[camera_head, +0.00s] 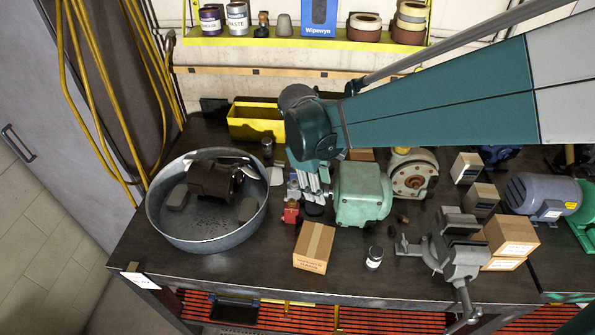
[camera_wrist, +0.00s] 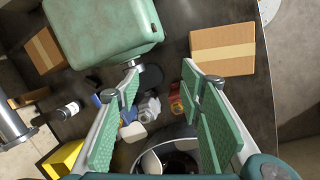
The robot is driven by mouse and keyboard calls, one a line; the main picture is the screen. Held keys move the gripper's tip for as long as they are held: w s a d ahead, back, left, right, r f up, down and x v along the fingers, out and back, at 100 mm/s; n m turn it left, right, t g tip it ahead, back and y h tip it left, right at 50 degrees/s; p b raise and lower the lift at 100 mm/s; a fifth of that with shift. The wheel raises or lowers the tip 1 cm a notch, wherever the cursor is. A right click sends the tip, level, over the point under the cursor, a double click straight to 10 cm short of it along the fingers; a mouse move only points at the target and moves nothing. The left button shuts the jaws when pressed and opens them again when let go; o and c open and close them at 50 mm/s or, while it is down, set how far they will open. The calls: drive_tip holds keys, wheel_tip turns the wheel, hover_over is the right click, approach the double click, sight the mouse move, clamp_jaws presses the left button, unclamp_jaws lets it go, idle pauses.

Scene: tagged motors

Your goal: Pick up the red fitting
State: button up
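The red fitting (camera_head: 291,212) is a small red piece on the dark bench, left of the green motor (camera_head: 362,193) and just behind the cardboard box (camera_head: 314,247). In the wrist view the fitting (camera_wrist: 176,104) shows between my fingers, nearer the right one and partly hidden by it. My gripper (camera_head: 313,202) points down just right of the fitting, beside the motor. In the wrist view my gripper (camera_wrist: 160,70) has its fingers spread apart with nothing held between them. I cannot tell how high the fingertips are above the bench.
A metal tub (camera_head: 208,240) holding a brown motor stands at the left. A yellow bin (camera_head: 256,121) is behind. Small blue and white items (camera_wrist: 132,124) lie close to the fitting. A jar (camera_head: 374,257) and a vise (camera_head: 452,245) stand to the right.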

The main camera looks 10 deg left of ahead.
sight(292, 206)
drive_tip(key=a+f+n+p, duration=0.1)
drive_tip(key=a, duration=0.2)
drive_tip(key=a+f+n+h+p, duration=0.1)
drive_tip(key=a+p, duration=0.1)
drive_tip(key=a, duration=0.1)
drive_tip(key=w+a+f+n+g+p, duration=0.1)
drive_tip(key=a+f+n, duration=0.1)
drive_tip(key=a, duration=0.2)
drive_tip(key=shift+a+h+p, duration=0.1)
drive_tip(key=shift+h+p, duration=0.25)
drive_tip(key=shift+h, duration=0.05)
drive_tip(key=shift+s+a+f+n, duration=0.1)
drive_tip(key=shift+a+f+n, duration=0.2)
drive_tip(key=shift+a, duration=0.15)
drive_tip(key=shift+f, duration=0.15)
drive_tip(key=shift+x, duration=1.15)
drive_tip(key=shift+d+f, duration=0.1)
drive_tip(key=shift+p+x, duration=0.5)
drive_tip(key=shift+x, duration=2)
drive_tip(key=shift+c, duration=0.6)
clamp_jaws()
